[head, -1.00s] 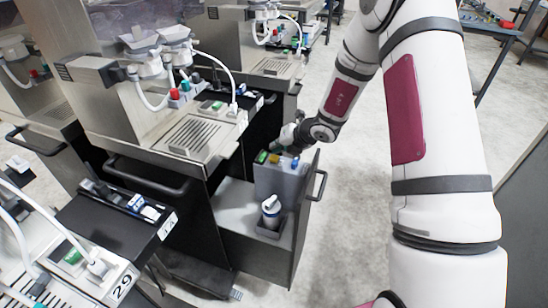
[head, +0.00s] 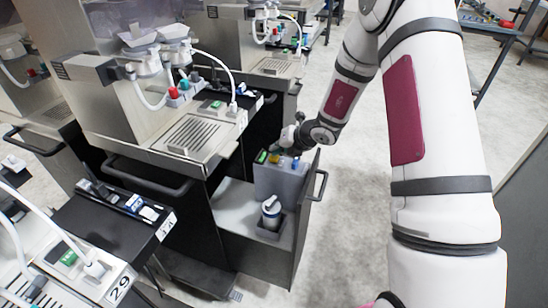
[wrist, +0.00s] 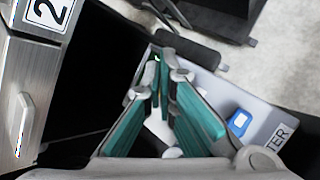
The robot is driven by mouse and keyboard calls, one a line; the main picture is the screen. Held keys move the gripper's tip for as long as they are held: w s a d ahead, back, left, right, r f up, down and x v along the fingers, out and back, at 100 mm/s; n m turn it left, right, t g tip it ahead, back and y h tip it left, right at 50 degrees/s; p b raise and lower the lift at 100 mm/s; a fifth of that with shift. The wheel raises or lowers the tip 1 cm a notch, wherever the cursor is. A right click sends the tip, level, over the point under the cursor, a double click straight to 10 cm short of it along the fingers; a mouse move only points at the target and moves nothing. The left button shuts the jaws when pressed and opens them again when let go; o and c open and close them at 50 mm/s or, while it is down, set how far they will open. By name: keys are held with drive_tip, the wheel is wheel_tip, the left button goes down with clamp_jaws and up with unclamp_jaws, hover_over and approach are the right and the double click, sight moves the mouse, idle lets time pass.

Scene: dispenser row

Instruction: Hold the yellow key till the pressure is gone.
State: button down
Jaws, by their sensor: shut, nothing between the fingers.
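The yellow key (head: 274,158) is on top of the grey box (head: 278,180) inside the pulled-out drawer in the head view. It sits between a green key or display (head: 262,157) and blue keys (head: 295,163). My gripper (head: 281,148) is just above and behind these keys, pointing down. In the wrist view my gripper (wrist: 161,62) is shut with its teal fingers together and nothing between them. The yellow key is hidden there behind the fingers, so contact cannot be told. A blue key (wrist: 238,122) shows to the right of the fingers.
A grey canister (head: 271,208) stands in the drawer in front of the box. The drawer's handle (head: 319,186) sticks out to the right. The dispenser machine (head: 150,110) with its drip grille stands left of my arm. Open floor (head: 345,230) lies to the right.

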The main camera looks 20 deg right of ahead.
drive_tip(key=shift+f+b, duration=0.4)
drive_tip(key=shift+f, duration=0.15)
idle(1.4)
drive_tip(key=shift+r, duration=0.15)
idle(1.0)
drive_tip(key=shift+r+p, duration=0.65)
drive_tip(key=shift+r, duration=0.2)
drive_tip(key=shift+r+p, duration=1.7)
drive_tip(key=shift+r, duration=0.8)
